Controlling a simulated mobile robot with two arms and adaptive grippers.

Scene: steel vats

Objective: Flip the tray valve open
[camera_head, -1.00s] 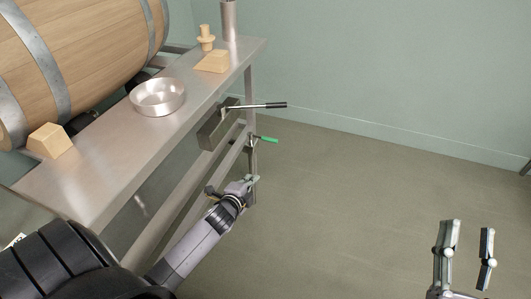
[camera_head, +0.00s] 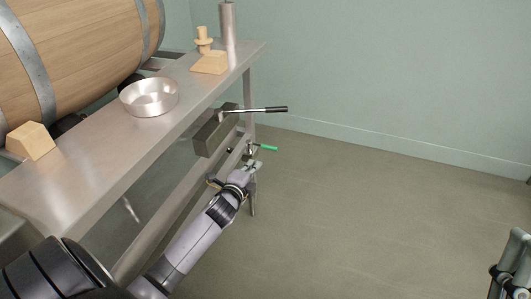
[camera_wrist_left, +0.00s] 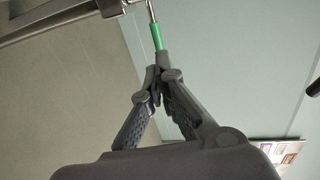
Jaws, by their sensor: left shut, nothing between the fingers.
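The tray valve's green handle (camera_head: 268,148) sticks out to the right below the steel table's far end. Its green lever (camera_wrist_left: 157,36) also shows in the left wrist view, just beyond my fingertips. My left gripper (camera_head: 252,166) is just below and left of the handle. In the left wrist view its fingers (camera_wrist_left: 156,74) meet at the tips, shut and empty, near the green lever's end; I cannot tell whether they touch it. My right gripper (camera_head: 510,268) is cut off at the lower right edge, so its opening cannot be judged.
A long black-tipped lever (camera_head: 270,109) projects from a grey box (camera_head: 212,134) under the table edge, above the green handle. The floor (camera_head: 370,210) to the right is clear.

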